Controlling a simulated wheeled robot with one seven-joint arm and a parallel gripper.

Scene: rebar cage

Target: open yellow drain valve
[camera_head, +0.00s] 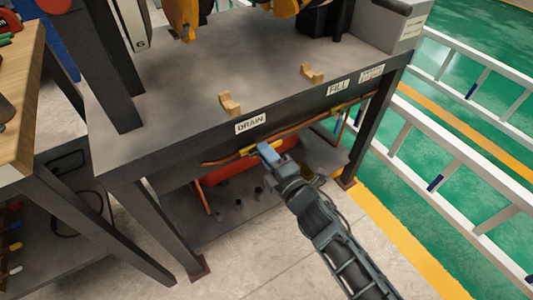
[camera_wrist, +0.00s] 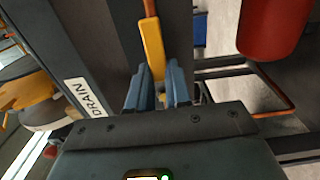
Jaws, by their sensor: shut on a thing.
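The yellow drain valve handle (camera_head: 247,151) is on the copper pipe (camera_head: 215,162) below the bench's front edge, under the white DRAIN label (camera_head: 250,123). My gripper (camera_head: 267,151) reaches it from the front, and its fingers hide part of the valve. In the wrist view, the yellow handle (camera_wrist: 153,48) runs down between the two blue-grey fingers of my gripper (camera_wrist: 158,82), which are shut on its near end. The DRAIN label (camera_wrist: 86,98) is left of the fingers there. The valve body is mostly hidden.
A second yellow valve (camera_head: 338,108) is farther right on the pipe, near the FILL label (camera_head: 338,87). A red tank (camera_head: 233,172) lies under the bench (camera_head: 180,110). White ladders (camera_head: 460,150) stand at the right. Bare floor is in front.

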